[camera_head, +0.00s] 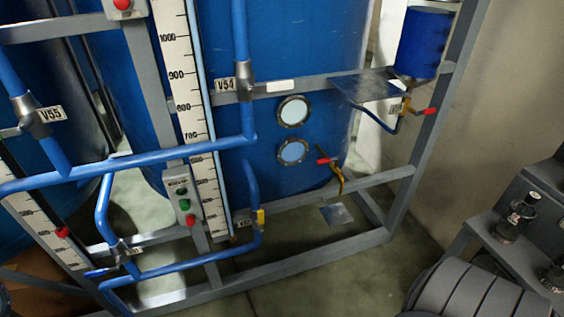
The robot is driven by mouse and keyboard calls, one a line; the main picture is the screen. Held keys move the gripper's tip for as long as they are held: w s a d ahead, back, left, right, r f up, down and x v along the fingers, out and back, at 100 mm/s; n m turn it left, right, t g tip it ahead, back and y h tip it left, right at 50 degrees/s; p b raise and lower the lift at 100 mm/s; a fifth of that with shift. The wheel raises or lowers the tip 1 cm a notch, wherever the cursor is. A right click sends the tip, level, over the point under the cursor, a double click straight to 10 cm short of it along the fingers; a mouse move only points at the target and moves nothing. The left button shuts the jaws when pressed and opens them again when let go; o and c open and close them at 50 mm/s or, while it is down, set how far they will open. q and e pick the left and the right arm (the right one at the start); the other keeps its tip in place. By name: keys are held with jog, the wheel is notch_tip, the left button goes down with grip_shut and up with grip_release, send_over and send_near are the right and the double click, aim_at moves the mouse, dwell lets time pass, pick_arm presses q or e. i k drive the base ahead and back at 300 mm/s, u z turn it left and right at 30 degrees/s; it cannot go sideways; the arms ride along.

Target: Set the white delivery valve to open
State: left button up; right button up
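A grey valve body (244,82) labelled V54 sits on a vertical blue pipe in front of a blue tank. Its white handle (280,86) points right, crosswise to that pipe. A second grey valve (33,117), labelled V55, sits on a slanted blue pipe at the left. No label names the delivery valve, but V54 has the clearly white handle. Neither of my grippers is in view, and nothing touches these handles.
Red-handled valves (328,160) and (429,111) are at the right, and a blue-handled valve (103,271) is at lower left. A button box (182,195) is on the grey frame (290,262). A measuring scale (183,80) stands left of V54.

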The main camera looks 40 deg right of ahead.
aim_at(277, 86)
jog(key=z, duration=1.1)
